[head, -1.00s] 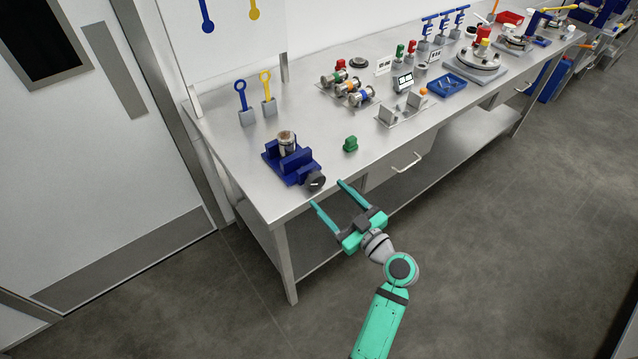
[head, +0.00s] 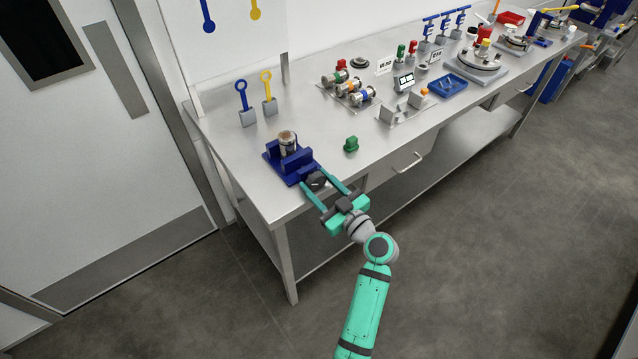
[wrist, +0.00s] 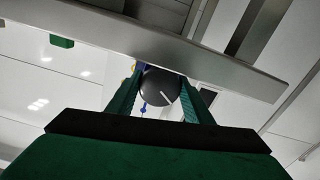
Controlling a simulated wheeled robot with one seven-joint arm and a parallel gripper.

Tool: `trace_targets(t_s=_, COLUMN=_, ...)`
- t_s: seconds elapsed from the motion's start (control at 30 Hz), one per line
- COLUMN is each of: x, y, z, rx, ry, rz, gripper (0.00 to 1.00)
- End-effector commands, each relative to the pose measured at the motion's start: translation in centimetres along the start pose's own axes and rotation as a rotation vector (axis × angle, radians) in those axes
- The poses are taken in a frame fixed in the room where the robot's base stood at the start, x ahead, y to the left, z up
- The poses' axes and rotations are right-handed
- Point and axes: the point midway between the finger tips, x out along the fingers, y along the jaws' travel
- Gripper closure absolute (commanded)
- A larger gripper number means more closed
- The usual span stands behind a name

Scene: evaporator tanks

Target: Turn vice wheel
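A blue vice (head: 287,163) stands at the near left corner of the steel bench and holds a metal cylinder (head: 288,142) between its jaws. Its dark round wheel (head: 316,181) faces the bench's front edge. My gripper (head: 318,176) has its two long teal fingers on either side of the wheel. In the wrist view the wheel (wrist: 159,87), with a white line on its face, sits between the fingers (wrist: 158,90). The fingers are spread about the wheel's width; I cannot tell whether they touch it. The vice body is mostly hidden in the wrist view.
Metal valve parts (head: 350,90) and a blue tray (head: 449,85) are further right. The floor before the bench is clear.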

Motion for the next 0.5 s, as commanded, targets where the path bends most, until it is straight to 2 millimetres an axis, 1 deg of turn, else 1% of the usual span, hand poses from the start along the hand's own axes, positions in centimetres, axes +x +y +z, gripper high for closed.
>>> trace_targets(t_s=0.13, x=-0.13, y=0.09, z=0.06, rx=0.007, ry=-0.001, rz=0.002, gripper=0.76)
trace_targets(t_s=0.23, x=-0.14, y=0.08, z=0.07, rx=0.048, ry=-0.001, rz=0.002, gripper=0.76)
trace_targets(t_s=0.5, x=-0.18, y=0.03, z=0.10, rx=0.289, ry=-0.001, rz=0.003, gripper=0.76)
